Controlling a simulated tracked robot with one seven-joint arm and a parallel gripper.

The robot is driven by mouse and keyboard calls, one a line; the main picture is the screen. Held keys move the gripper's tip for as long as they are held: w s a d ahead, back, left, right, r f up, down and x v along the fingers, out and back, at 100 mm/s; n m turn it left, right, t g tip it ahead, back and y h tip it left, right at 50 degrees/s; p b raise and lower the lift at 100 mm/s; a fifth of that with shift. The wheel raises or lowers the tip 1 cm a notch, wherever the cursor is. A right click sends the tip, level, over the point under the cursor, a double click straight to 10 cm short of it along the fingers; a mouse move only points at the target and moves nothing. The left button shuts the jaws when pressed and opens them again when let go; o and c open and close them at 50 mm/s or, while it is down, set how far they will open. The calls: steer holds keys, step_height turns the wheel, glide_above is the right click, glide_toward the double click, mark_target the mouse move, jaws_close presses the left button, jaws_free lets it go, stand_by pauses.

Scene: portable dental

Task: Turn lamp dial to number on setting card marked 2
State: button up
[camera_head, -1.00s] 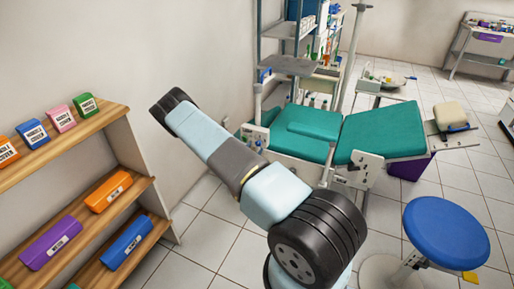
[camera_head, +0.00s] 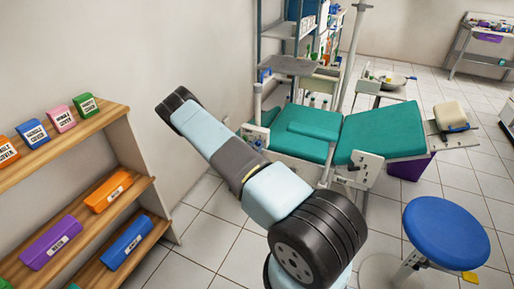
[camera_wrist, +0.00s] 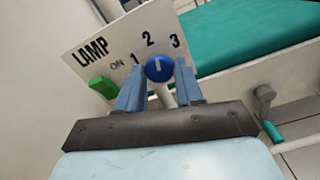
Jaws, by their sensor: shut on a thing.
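The lamp panel (camera_wrist: 105,55) is a pale plate in the wrist view with the word LAMP, the word ON beside a green switch (camera_wrist: 103,87), and the numbers 1, 2 and 3 in an arc. The blue round lamp dial (camera_wrist: 159,70) sits below the 2 and has a small pale mark on its face; its exact pointing is too small to tell. My gripper (camera_wrist: 159,66) has its two blue-grey fingers on either side of the dial, shut on it. No setting card marked 2 can be made out.
The green dental chair (camera_head: 380,132) stands behind the panel. A blue stool (camera_head: 445,232) is at right, and a wooden shelf (camera_head: 60,135) with coloured boxes at left.

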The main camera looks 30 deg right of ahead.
steer(key=shift+c, duration=1.3)
steer(key=shift+a+n, duration=0.1)
steer(key=shift+n, duration=1.4)
steer(key=shift+w, duration=0.1)
steer(key=o, duration=1)
steer(key=v, duration=1.3)
steer(key=shift+s+a, duration=0.25)
steer(key=shift+s, duration=0.05)
